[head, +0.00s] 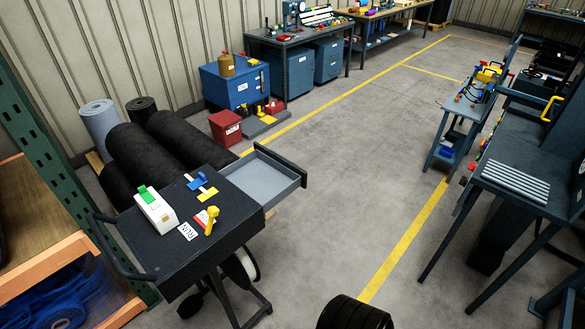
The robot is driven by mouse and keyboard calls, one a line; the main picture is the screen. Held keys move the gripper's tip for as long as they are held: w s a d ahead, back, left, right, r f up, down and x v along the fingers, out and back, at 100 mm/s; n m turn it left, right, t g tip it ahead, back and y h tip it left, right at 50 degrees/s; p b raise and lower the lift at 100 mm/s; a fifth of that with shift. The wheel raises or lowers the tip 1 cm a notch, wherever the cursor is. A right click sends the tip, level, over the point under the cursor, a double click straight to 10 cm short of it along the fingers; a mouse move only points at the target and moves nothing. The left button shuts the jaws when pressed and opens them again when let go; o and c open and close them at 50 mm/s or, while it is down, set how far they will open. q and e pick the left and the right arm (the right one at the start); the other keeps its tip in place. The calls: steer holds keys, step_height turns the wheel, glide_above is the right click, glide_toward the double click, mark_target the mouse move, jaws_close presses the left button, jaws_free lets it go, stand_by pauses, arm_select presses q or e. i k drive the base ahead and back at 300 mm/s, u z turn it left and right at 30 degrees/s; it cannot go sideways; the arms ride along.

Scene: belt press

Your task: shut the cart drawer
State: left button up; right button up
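The cart (172,245) stands at the lower left with a dark top and a loop handle on its left side. Its grey drawer (262,180) is pulled out from the far right side of the cart and looks empty. The drawer's dark front panel (281,166) faces away to the upper right, with clear floor beyond it. Neither of my grippers is in view.
On the cart top are a white and green device (155,209), a blue and yellow tool (201,186) and a yellow-handled item (211,220). Black rolls (150,165) lie behind the cart. A red bin (225,127) stands beyond the drawer. The central aisle is clear.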

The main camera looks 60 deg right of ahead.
mark_target(266, 177)
steer(key=u, duration=0.05)
steer(key=k, duration=0.1)
steer(key=z, duration=2.8)
steer(key=i, duration=3.65)
steer(key=u, duration=3.35)
steer(key=k, duration=0.5)
